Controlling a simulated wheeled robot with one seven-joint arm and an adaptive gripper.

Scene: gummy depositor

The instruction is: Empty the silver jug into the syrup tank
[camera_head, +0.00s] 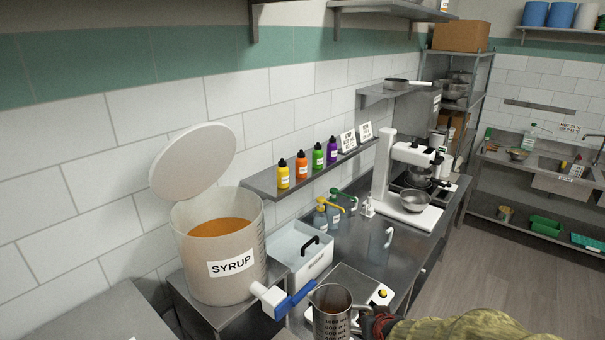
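The silver jug (331,318) is upright at the bottom centre, with graduation marks on its side and brown liquid inside. Its base is cut off by the picture's lower edge. My gripper (376,322) is at the jug's handle on its right side and looks shut on it; the fingertips are small and partly hidden. The syrup tank (205,270) is a large translucent tub labelled SYRUP, left of the jug, holding orange syrup. Its round white lid (193,163) stands tilted up behind the open top. The jug is apart from the tank, lower than its rim.
A white tap with a blue handle (295,299) sticks out from the tank towards the jug. A white box with a black handle (302,252), a scale (350,285), a clear pitcher (380,246) and a stand mixer (408,180) stand on the counter. Colour bottles line the wall shelf (265,184).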

